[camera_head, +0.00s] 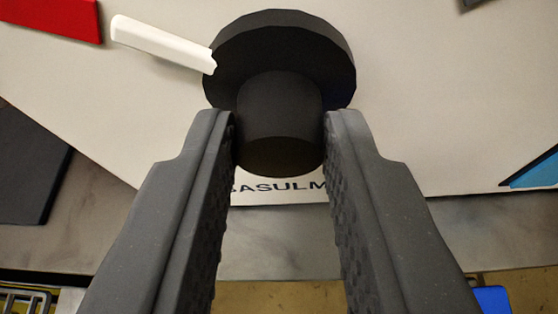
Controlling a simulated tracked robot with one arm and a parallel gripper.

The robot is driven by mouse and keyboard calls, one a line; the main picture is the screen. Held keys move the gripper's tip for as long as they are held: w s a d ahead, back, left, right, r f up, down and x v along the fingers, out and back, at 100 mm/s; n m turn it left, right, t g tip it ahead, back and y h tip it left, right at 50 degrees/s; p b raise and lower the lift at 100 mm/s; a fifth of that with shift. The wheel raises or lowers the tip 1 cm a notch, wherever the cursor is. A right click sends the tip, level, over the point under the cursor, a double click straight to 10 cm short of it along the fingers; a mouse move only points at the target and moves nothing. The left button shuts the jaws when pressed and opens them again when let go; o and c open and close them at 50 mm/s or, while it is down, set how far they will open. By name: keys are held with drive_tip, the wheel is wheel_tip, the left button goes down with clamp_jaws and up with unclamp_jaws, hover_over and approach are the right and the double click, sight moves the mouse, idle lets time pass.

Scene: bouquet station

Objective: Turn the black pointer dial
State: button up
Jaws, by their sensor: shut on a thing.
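The black pointer dial (280,50) stands out from a pale panel at the top middle. It has a wide round disc behind and a narrower round knob (279,120) in front. A white pointer (165,44) sticks out from the disc to the left and slightly up. My gripper (280,135) comes from below, with one dark ridged finger on each side of the knob. The fingertips are shut on the knob. The disc hides the panel right behind it.
The pale panel (420,110) has dark lettering below the dial, partly hidden by the knob and fingers. A red patch (50,18) is at the top left and a blue one (540,174) at the right. A dark flat piece (30,165) lies at the left. A grey surface (480,235) shows below the panel.

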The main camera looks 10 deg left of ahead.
drive_tip(key=shift+d+m+y+p, duration=0.25)
drive_tip(key=shift+m+y+p, duration=0.45)
drive_tip(key=shift+m, duration=0.4)
drive_tip(key=shift+f+m+t+y, duration=0.1)
drive_tip(key=shift+m+t+y, duration=0.2)
drive_tip(key=shift+m+y, duration=0.7)
drive_tip(key=shift+m, duration=0.3)
drive_tip(key=shift+d, duration=0.1)
drive_tip(key=o, duration=1)
drive_tip(key=shift+s, duration=0.1)
drive_tip(key=p+v, duration=0.2)
drive_tip(key=v, duration=0.4)
drive_tip(key=p+v, duration=0.2)
drive_tip(key=v, duration=0.5)
drive_tip(key=shift+s+r, duration=0.2)
drive_tip(key=shift+s, duration=0.1)
